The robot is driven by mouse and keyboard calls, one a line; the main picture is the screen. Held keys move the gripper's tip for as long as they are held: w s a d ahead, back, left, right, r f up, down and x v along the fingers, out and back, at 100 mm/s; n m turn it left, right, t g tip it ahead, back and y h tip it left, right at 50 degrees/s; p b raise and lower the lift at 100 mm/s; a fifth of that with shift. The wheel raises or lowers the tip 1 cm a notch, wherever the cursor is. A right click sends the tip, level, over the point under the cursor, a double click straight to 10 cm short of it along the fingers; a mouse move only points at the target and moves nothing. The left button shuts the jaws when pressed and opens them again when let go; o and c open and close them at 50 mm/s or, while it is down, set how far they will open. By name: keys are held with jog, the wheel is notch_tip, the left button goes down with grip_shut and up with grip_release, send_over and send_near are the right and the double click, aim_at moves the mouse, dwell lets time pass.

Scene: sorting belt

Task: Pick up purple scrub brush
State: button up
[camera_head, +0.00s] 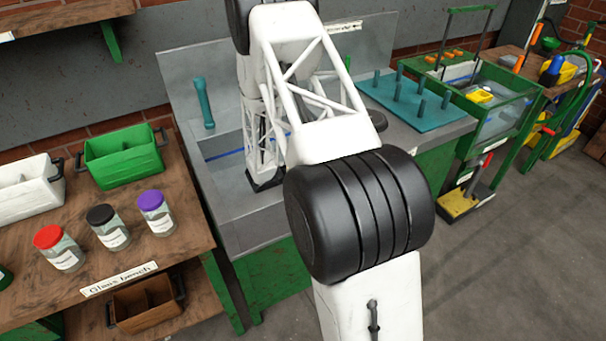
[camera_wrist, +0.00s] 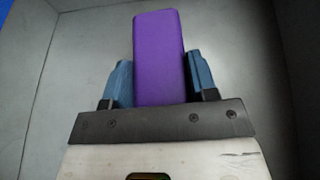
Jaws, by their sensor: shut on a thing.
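The purple scrub brush (camera_wrist: 160,52) shows in the wrist view as a long purple block pointing away from the camera. My gripper (camera_wrist: 158,75) is shut on it, with one blue finger against each side. Only the purple part shows; any bristles are hidden. A plain grey surface lies around and beyond it; I cannot tell whether the brush touches that surface. In the head view my own arm covers the brush and the fingers.
A grey basin (camera_head: 238,205) with a back panel surrounds my arm's end. A teal handle (camera_head: 203,103) stands at its left. A teal peg board (camera_head: 425,112) is at the right. Jars, including a purple-lidded jar (camera_head: 156,213), and a green crate (camera_head: 122,160) stand on the left bench.

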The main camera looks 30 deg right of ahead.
jog(key=shift+r, duration=0.15)
jog(key=shift+r, duration=4.85)
jog(key=shift+r, duration=0.1)
